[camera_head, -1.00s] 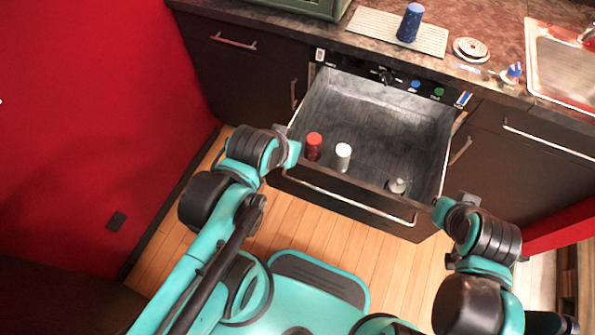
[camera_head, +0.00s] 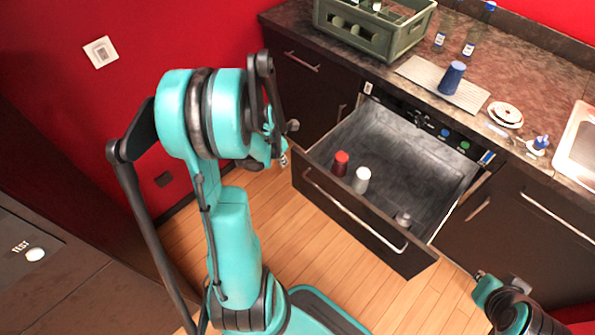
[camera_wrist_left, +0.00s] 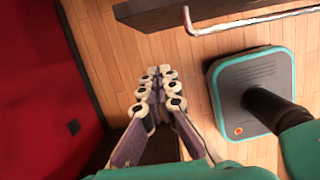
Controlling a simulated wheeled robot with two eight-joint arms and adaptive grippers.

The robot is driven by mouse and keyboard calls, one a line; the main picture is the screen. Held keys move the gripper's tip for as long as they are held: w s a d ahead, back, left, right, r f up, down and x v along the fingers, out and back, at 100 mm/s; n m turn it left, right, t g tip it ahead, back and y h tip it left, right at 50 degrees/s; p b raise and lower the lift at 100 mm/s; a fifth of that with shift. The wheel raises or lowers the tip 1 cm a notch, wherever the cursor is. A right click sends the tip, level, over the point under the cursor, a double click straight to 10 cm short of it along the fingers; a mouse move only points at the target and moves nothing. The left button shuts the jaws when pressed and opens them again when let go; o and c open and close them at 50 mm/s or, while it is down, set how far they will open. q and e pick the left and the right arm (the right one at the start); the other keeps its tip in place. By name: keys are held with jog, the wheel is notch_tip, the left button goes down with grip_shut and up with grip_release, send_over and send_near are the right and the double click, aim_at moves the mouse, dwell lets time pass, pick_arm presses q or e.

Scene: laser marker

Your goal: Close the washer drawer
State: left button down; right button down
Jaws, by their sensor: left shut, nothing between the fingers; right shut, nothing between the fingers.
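The washer drawer (camera_head: 345,213) is pulled out under the counter in the head view. Its dark front has a long metal handle, which also shows in the left wrist view (camera_wrist_left: 255,21). Inside stand a red-topped bottle (camera_head: 340,164), a white-topped bottle (camera_head: 361,180) and a small grey item (camera_head: 403,219). My left gripper (camera_wrist_left: 158,73) is shut and empty, apart from the handle, above the floor. In the head view it is mostly hidden by my left arm, left of the drawer. My right gripper (camera_head: 519,285) is only partly seen at the lower right, right of the drawer front and apart from it.
Closed cabinets flank the drawer. A red wall is at left. Wooden floor (camera_head: 400,300) is clear before the drawer.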

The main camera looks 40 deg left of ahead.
aim_at(295, 165)
pick_arm(q)
jog(key=w+f+b, duration=0.2)
jog(key=f, duration=0.1)
jog(key=w+f+b, duration=0.2)
jog(key=f, duration=0.1)
jog(key=w+f+b, duration=0.2)
jog(key=f, duration=0.2)
jog(key=shift+w+d, duration=0.15)
jog(key=shift+w, duration=0.1)
